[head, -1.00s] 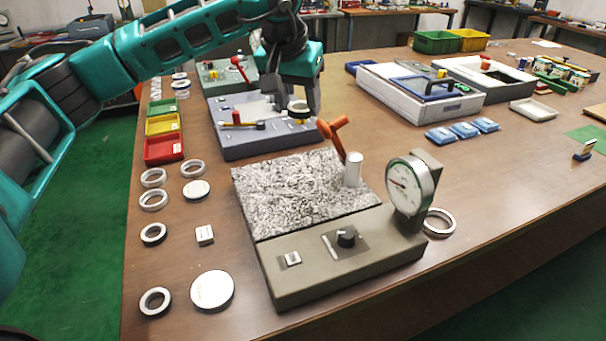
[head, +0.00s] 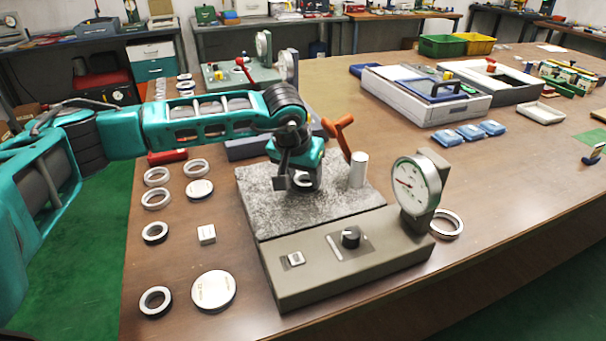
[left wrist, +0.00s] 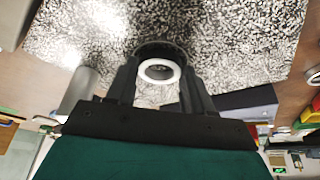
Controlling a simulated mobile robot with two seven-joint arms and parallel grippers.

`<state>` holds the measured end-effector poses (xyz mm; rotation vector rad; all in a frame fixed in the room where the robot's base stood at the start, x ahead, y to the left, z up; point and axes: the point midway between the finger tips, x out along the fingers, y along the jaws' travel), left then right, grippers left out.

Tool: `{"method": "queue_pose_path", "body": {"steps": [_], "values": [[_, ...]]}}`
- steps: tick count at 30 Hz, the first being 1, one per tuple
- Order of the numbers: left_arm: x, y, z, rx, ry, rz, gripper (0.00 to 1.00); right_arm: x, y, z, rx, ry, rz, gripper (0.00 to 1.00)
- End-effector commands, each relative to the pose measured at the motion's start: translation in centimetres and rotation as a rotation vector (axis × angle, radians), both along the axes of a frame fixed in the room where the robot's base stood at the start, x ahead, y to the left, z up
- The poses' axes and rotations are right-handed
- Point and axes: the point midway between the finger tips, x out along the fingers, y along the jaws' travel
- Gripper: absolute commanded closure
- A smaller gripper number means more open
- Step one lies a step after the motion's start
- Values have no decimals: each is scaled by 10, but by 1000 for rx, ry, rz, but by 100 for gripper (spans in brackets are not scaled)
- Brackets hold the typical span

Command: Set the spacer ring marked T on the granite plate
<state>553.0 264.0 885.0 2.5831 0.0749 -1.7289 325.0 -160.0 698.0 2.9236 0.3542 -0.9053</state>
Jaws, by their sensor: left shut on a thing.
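My left gripper (head: 297,184) is over the speckled granite plate (head: 262,210), fingers pointing down. It is shut on a ring (head: 306,181), partly hidden by the fingers in the head view. In the left wrist view the ring (left wrist: 159,70) shows a pale face and dark outer side between the two fingers, with the granite plate (left wrist: 225,30) behind it. I cannot tell whether the ring touches the plate or hangs just above it. No T mark is legible on it. My right gripper is not in view.
A metal post (head: 358,170) and an orange lever (head: 340,134) stand at the plate's right. A dial gauge (head: 416,187) rises at the base's right end. Several loose rings (head: 155,233) and discs (head: 213,291) lie left of the plate. The plate's front left is clear.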

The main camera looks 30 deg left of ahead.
Motion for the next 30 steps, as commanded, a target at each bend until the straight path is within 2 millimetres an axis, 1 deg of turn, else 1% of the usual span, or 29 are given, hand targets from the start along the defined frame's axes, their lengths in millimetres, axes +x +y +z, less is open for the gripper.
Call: {"method": "queue_pose_path", "body": {"steps": [8, 9, 16, 22, 25, 28, 30], "values": [[0, 0, -1, -1, -2, 0, 88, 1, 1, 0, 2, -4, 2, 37], [0, 0, -1, 0, -1, 0, 45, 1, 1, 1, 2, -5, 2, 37], [0, 0, 0, 0, -1, 0, 23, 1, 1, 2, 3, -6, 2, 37], [0, 0, 0, 0, -1, 0, 23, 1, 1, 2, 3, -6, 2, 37], [0, 0, 3, 0, -1, 0, 23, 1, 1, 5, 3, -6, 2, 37], [-4, 0, 13, -1, -3, 0, 23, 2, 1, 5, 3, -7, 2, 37], [-8, 0, 24, -2, -4, -1, 23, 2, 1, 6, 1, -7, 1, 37]]}}
